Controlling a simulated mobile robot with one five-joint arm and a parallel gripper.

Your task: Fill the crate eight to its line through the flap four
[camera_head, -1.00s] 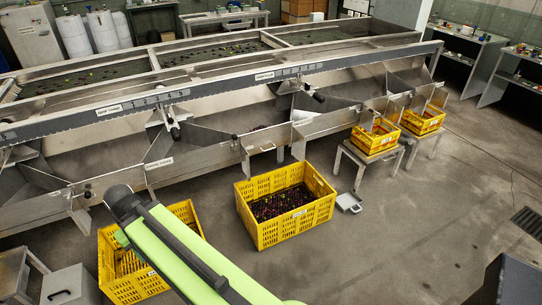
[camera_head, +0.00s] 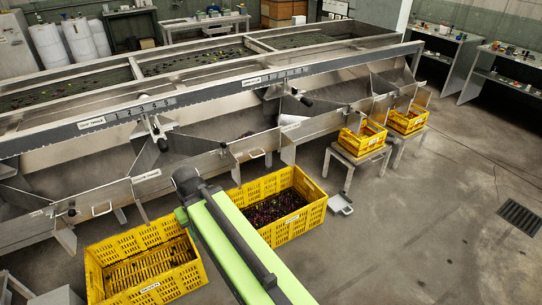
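An empty-looking yellow slatted crate (camera_head: 150,287) stands on the floor at the lower left; its small white label is too small to read. A second yellow crate (camera_head: 312,212), holding many small dark fruits, stands right of it, partly behind my arm. I cannot tell which crate is eight. Metal flaps with handles line the sizer's front, one at the left (camera_head: 103,209) and one near the middle (camera_head: 257,154). Their labels are unreadable, so I cannot tell which is flap four. My green and black arm reaches up between the two floor crates; no gripper fingers show.
The long metal sizer (camera_head: 200,105) spans the back. Two smaller yellow crates stand on stands at the right, one nearer (camera_head: 362,140) and one farther (camera_head: 407,122). A pale scoop-like thing (camera_head: 341,205) lies on the floor. Open floor with a drain grate (camera_head: 521,218) lies to the right.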

